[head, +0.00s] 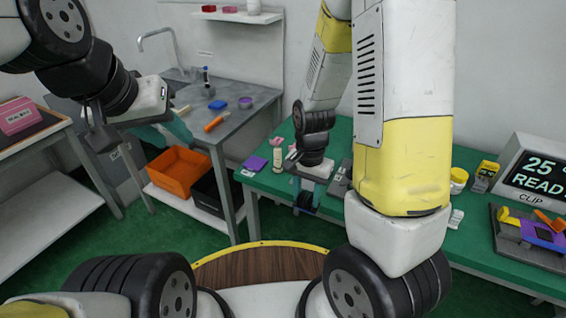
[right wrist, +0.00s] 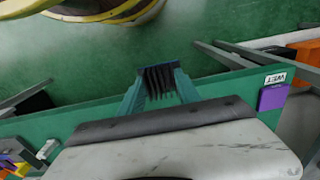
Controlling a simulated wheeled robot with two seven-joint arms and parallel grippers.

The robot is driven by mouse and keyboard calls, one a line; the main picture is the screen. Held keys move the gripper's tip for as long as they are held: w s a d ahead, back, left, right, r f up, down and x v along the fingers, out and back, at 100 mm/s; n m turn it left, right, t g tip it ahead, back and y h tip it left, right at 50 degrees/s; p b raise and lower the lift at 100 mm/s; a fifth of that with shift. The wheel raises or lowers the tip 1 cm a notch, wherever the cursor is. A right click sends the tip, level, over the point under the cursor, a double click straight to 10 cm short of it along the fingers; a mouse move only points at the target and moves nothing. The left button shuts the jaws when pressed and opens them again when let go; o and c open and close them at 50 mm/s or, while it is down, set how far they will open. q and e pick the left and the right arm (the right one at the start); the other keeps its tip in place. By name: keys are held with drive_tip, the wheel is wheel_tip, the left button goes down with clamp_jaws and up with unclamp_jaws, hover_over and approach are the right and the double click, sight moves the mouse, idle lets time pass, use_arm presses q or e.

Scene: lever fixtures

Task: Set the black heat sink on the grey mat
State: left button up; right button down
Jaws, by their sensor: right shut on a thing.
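My right gripper (right wrist: 157,84) is shut on the black heat sink (right wrist: 158,80), whose fins show between the teal fingers in the right wrist view. In the head view the right gripper (head: 305,198) holds the dark heat sink (head: 306,203) near the front edge of the green table. A dark grey flat thing (head: 340,179) lies on the table just right of it, partly behind my right arm; I cannot tell if it is the grey mat. My left gripper (head: 172,132) is apart from the table, at the left by the sink bench, with its teal fingers spread and empty.
The green table (head: 263,183) holds a purple pad (head: 255,163) by a WET label, a pale bottle (head: 277,158), a yellow-lidded jar (head: 458,180) and a clip fixture (head: 530,238) at the right. An orange bin (head: 178,172) stands under the sink bench. My right arm hides the table's middle.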

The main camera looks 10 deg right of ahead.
drive_tip(key=w+d, duration=0.1)
drive_tip(key=w, duration=0.4)
drive_tip(key=w+d+f, duration=0.1)
drive_tip(key=w, duration=0.4)
drive_tip(key=w+d, duration=0.1)
drive_tip(key=w, duration=0.4)
drive_tip(key=shift+w+f, duration=0.1)
drive_tip(key=shift+f, duration=1.9)
drive_tip(key=shift+f, duration=0.1)
drive_tip(key=c, duration=0.9)
unclamp_jaws()
drive_tip(key=shift+o, duration=0.2)
